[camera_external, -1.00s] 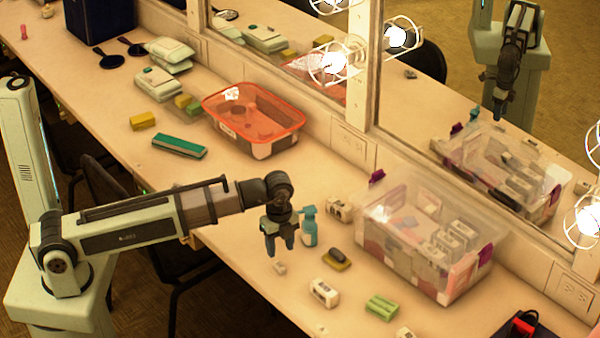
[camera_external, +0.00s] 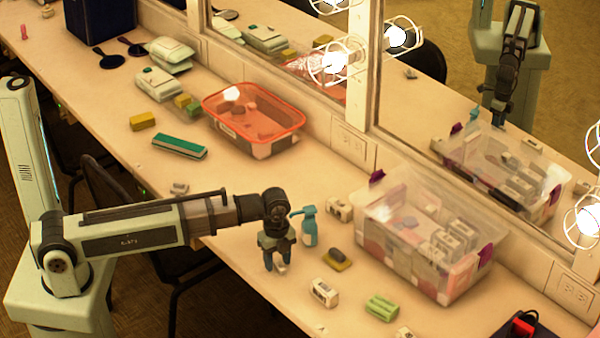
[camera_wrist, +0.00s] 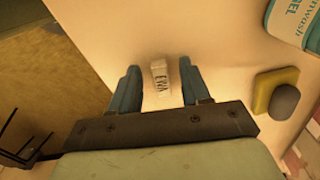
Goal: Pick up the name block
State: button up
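The name block (camera_wrist: 161,82) is a small white block with dark letters, seemingly "EWA", on the table in the wrist view. In the external view the block (camera_external: 281,268) is small and partly hidden by my fingers. My gripper (camera_external: 279,266) points down over it, low near the tabletop. In the wrist view my gripper (camera_wrist: 159,72) is open, with one blue-grey finger on each side of the block. A gap shows on the left, and the block lies nearer the right finger. Whether the right finger touches it I cannot tell.
A white lettered block (camera_external: 324,292) and a green block (camera_external: 382,307) lie nearer the front. A clear bin (camera_external: 395,270) stands right.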

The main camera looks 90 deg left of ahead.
aim_at(277, 262)
grip_shut()
jog(key=shift+r, duration=0.1)
dwell(0.3)
notch_tip(277, 262, up, 10)
dwell(0.7)
